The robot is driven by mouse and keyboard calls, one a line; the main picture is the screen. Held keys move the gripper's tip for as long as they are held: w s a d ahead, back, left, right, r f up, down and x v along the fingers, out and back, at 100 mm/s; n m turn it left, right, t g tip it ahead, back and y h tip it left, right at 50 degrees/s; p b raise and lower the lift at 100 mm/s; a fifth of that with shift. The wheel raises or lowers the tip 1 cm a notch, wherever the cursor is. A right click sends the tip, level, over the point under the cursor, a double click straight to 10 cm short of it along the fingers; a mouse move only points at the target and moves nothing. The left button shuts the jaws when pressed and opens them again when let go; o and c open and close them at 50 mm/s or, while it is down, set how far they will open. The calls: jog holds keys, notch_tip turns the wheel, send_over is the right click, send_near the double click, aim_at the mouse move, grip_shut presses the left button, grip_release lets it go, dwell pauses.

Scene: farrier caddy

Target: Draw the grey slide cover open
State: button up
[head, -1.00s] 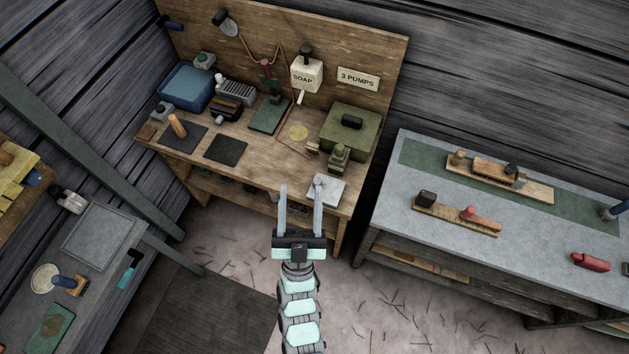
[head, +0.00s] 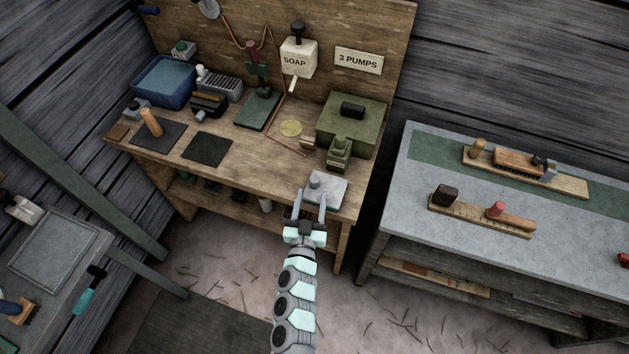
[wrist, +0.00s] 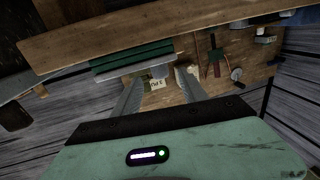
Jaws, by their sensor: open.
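The grey slide cover appears to be the light grey plate (head: 328,191) with a small upright grey knob (head: 314,182), at the front right corner of the wooden bench. My gripper (head: 309,196) is open and empty at the bench's front edge. Its fingertips reach the plate's near left side and appear on either side of the knob in the picture; I cannot tell whether they touch it. The open fingers also show in the wrist view (wrist: 158,90).
A green block-shaped item (head: 339,154) and a green box (head: 355,128) stand behind the plate. A dark mat (head: 207,149) lies to the left on the bench. A grey-topped bench (head: 400,215) stands to the right, across a gap. The wood between mat and plate is mostly clear.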

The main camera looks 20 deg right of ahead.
aim_at(314, 185)
jog(key=x, duration=0.6)
jog(key=shift+w+d, duration=0.1)
jog(key=shift+w, duration=0.1)
grip_shut()
dwell(0.4)
dwell(0.9)
